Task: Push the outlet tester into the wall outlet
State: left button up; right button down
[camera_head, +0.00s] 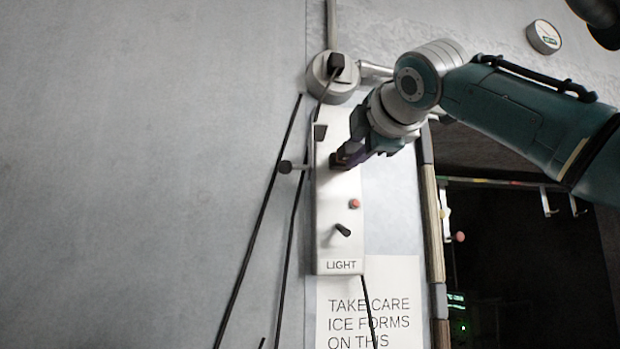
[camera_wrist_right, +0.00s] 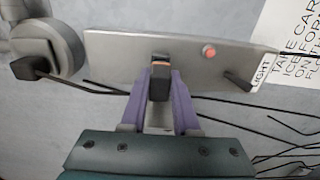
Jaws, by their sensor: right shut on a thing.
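My right gripper (camera_head: 347,158) reaches in from the right to the upper part of a pale wall panel (camera_head: 328,215) marked LIGHT. In the right wrist view, the purple fingers of my right gripper (camera_wrist_right: 160,88) are shut on the outlet tester (camera_wrist_right: 160,68), a small block, black with an orange-brown band. Its far end is at the panel face, left of the red button. I cannot tell whether it touches the panel or how deep it sits. The outlet's openings are hidden behind the tester and fingers. My left gripper is not in view.
A red button (camera_head: 355,203) and a black lever (camera_head: 343,230) stick out lower on the panel. A round grey box (camera_head: 330,92) with a black plug is above it. Black cables hang beside the panel. A doorway edge (camera_head: 432,220) stands to the right.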

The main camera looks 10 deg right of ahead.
jog(key=shift+w, duration=0.75)
jog(key=c, duration=0.6)
grip_release()
jog(key=shift+s, duration=0.1)
